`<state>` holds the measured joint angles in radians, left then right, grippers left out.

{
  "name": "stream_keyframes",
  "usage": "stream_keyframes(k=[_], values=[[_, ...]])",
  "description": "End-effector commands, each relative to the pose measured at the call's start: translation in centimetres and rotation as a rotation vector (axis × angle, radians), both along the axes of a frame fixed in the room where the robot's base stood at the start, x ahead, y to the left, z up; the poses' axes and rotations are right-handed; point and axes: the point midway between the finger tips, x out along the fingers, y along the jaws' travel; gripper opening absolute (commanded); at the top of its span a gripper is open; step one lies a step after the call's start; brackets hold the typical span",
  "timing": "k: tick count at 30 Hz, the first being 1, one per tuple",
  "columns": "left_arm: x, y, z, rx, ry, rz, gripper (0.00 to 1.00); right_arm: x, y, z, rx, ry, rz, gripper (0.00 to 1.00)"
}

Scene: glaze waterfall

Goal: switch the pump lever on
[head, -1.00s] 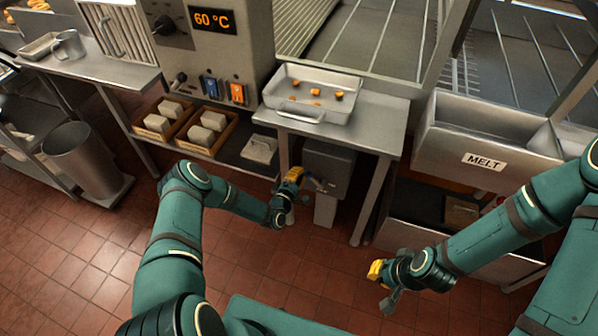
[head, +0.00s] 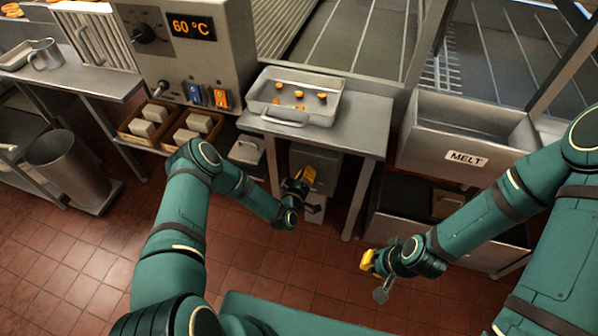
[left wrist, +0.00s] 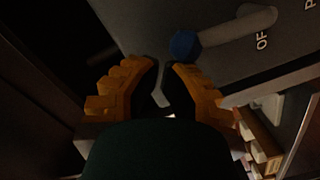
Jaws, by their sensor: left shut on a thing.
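The pump lever (left wrist: 225,32) is a grey bar with a blue round knob (left wrist: 186,45), on a dark grey box face in the left wrist view. The exact contact is dark and partly hidden. In the head view my left gripper (head: 303,182) is at the grey box (head: 325,168) under the steel table. My right gripper (head: 373,275) hangs over the floor, apart from everything; its finger gap is unclear.
The steel table (head: 365,128) above the box carries a tray (head: 335,112) with several orange pieces. A panel (head: 235,55) reading 60 °C stands to its left. A MELT trough (head: 425,150) is at right. A bin (head: 75,165) stands at left. The floor in front is clear.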

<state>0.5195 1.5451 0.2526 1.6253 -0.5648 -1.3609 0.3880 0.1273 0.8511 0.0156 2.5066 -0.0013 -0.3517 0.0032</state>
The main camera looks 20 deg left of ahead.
Motion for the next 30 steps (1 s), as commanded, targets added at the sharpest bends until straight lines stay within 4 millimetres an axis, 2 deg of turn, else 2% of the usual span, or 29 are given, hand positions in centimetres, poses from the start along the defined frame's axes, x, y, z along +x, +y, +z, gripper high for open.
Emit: stream_keyframes(k=[7,18,30], values=[[-0.1,-2.6,-0.1,0.23,-0.008,-0.006,0.0,0.0,0.0,-0.2,0.0,0.0,0.0,0.0],[-0.2,-5.1,-1.0,0.5,-0.018,-0.003,0.0,0.2,0.0,-1.1,-0.001,-0.005,-0.001,0.0],[-0.3,-6.1,-1.5,0.49,-0.015,-0.001,0.0,0.3,0.0,-1.6,-0.001,-0.008,-0.002,0.0]])
